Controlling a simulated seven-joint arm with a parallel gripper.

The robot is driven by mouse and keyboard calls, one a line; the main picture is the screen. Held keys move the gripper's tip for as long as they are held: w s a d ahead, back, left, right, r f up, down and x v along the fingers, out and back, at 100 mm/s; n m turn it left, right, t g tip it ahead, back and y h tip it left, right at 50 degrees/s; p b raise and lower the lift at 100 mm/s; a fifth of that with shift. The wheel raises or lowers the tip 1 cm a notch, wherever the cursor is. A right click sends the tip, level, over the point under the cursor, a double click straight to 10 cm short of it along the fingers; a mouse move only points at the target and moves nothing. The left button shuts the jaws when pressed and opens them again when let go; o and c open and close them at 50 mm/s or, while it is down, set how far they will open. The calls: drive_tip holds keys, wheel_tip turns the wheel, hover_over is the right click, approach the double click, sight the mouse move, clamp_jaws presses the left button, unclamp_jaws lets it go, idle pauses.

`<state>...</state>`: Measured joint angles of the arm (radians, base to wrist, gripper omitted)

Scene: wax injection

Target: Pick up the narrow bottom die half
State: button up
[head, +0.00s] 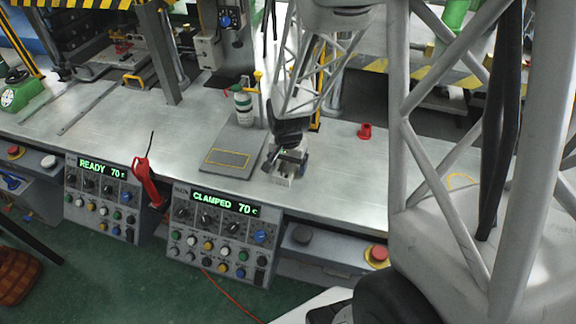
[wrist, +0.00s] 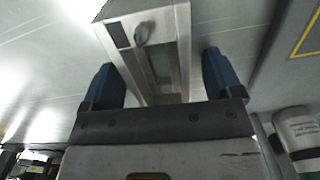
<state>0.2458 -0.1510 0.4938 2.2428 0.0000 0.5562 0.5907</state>
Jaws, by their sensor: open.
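The die half (head: 283,180) is a small pale metal block on the steel bench near its front edge, just below my gripper (head: 290,160). In the wrist view the die half (wrist: 184,42) shows as a long, narrow, light grey block with recessed pockets and a rounded grey knob near its far end. My gripper (wrist: 160,82) is open there, with one blue fingertip on each side of the block. A gap shows on both sides near the fingertips. The near end of the block is hidden behind the gripper body.
A grey pad with a yellow outline (head: 228,158) lies left of the gripper. A white and green bottle (head: 243,105) stands behind the pad. A red cap-like piece (head: 365,131) is at the right. Control panels (head: 222,235) line the front. The bench right of the gripper is mostly clear.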

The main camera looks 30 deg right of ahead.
drive_tip(key=shift+f, duration=0.15)
idle(0.4)
drive_tip(key=c, duration=1.3)
drive_tip(key=shift+r, duration=0.9)
drive_tip(key=shift+s+a+r, duration=0.1)
drive_tip(key=shift+s+r, duration=0.1)
drive_tip(key=shift+r, duration=0.4)
drive_tip(key=shift+s+r, duration=0.15)
drive_tip(key=shift+r, duration=0.45)
drive_tip(key=s+a, duration=0.1)
drive_tip(key=s, duration=0.4)
drive_tip(key=s+a+r, duration=0.1)
drive_tip(key=s, duration=0.4)
drive_tip(key=s+a, duration=0.1)
drive_tip(key=s, duration=0.3)
drive_tip(key=shift+s+a+r, duration=0.2)
drive_tip(key=shift+s+a, duration=0.1)
drive_tip(key=shift+s, duration=0.1)
